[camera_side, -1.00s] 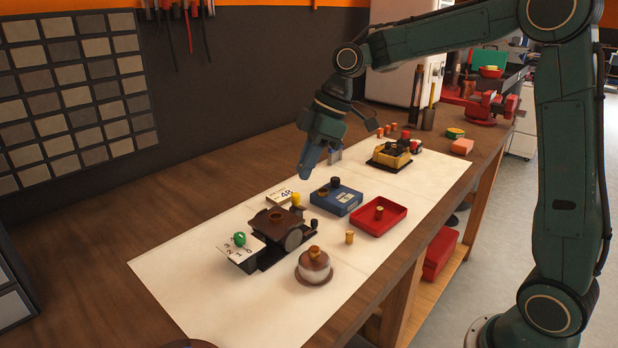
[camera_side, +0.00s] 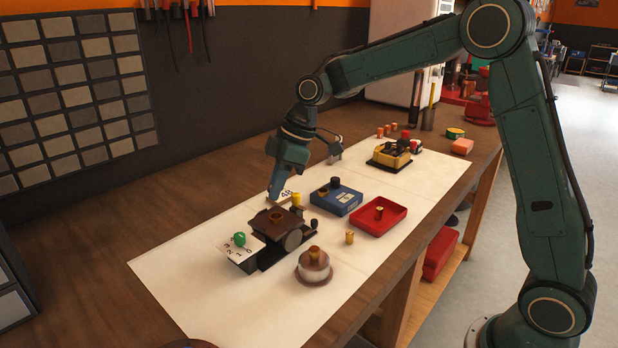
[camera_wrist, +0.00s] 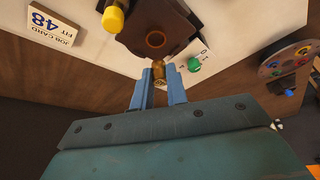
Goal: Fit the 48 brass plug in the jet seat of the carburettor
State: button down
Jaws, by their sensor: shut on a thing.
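My gripper (camera_wrist: 159,88) is shut on a small brass plug (camera_wrist: 158,72), held between the tips of its two blue fingers in the wrist view. In the side view my gripper (camera_side: 273,197) hangs behind the carburettor (camera_side: 262,222), and its fingertips hide the plug. The dark brown carburettor also shows in the wrist view (camera_wrist: 138,38). Its round jet seat (camera_wrist: 155,39) is open and appears just beyond the plug. A gap between plug and seat shows in the picture; the height cannot be told. Any marking on the plug is too small to read.
The job card (camera_wrist: 52,27) reads "FIT 48". A yellow knob (camera_side: 296,199) and a green ball (camera_side: 239,239) flank the carburettor. A blue box (camera_side: 337,201), a red tray (camera_side: 394,225), a loose brass plug (camera_side: 350,237) and a round pot (camera_side: 314,268) stand to its right.

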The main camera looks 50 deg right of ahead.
jog(key=shift+f, duration=1.8)
jog(key=shift+f, duration=0.5)
jog(key=c, duration=0.9)
grip_release()
jog(key=shift+r, duration=0.2)
jog(key=shift+r, duration=3.85)
